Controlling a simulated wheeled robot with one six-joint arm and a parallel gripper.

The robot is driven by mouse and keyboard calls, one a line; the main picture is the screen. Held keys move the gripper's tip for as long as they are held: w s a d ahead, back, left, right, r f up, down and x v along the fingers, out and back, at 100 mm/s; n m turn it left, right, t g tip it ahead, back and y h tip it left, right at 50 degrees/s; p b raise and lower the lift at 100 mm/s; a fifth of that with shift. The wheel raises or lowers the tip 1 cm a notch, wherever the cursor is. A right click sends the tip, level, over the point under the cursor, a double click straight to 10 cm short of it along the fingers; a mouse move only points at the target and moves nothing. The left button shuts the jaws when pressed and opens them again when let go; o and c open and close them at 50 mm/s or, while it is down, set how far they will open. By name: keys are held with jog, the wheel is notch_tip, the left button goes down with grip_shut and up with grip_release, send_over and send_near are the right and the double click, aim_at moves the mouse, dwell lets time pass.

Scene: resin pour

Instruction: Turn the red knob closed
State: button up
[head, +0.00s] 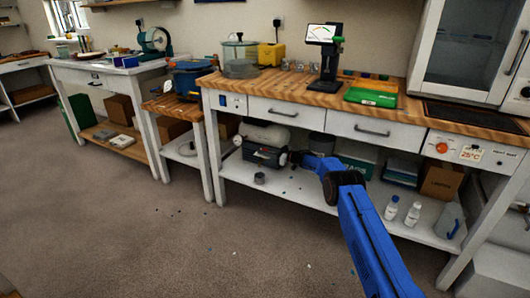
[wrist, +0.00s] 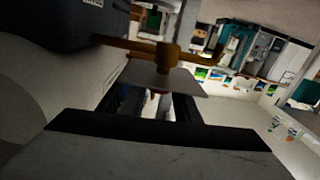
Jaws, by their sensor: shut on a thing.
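My gripper (head: 298,158) is under the middle bench, at the right end of the dark compressor (head: 262,156). In the wrist view, a brass fitting (wrist: 166,62) on a brass pipe stands just beyond my gripper (wrist: 150,108). A flat grey plate lies across its lower part. My gripper is shut on the valve part at this fitting, and its fingers and the plate hide most of what is held. In the head view, an orange-red knob (head: 441,147) is on the panel at the bench's right, away from my gripper.
The bench top (head: 290,92) is close above my arm. The floor (head: 130,235) in front is mostly clear.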

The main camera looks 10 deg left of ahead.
jog(key=shift+r+g, duration=0.1)
jog(key=shift+g, duration=0.4)
jog(key=o, duration=1)
jog(key=shift+o, duration=0.2)
jog(key=shift+d, duration=0.1)
jog(key=v, duration=1.7)
jog(key=shift+s, duration=0.1)
jog(key=shift+s+d+f, duration=0.1)
jog(key=shift+f, duration=0.15)
